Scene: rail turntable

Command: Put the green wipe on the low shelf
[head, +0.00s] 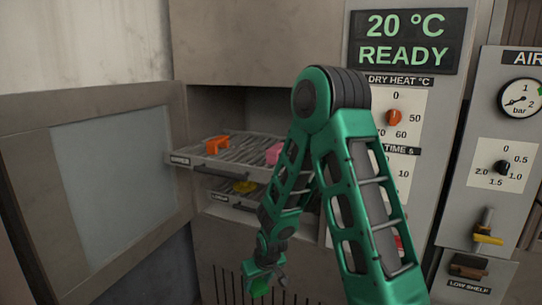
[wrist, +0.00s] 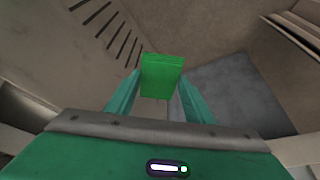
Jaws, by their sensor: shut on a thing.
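The green wipe (wrist: 162,76) is a small bright green folded block between my fingertips in the wrist view. My gripper (head: 266,277) is shut on it and points down in front of the cabinet's lower front, where the wipe (head: 259,288) shows as a small green patch. The low shelf (head: 468,286) carries a "LOW SHELF" label at the lower right of the head view. A brown block-like thing sits just above that label. My gripper is well to the left of the shelf, apart from it.
The oven door (head: 100,190) stands open at the left. An upper rack (head: 190,160) juts out with an orange thing (head: 216,144) and a pink thing (head: 273,154). A yellow thing (head: 244,187) lies on the lower rack. A yellow-handled valve (head: 487,238) sticks out above the low shelf.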

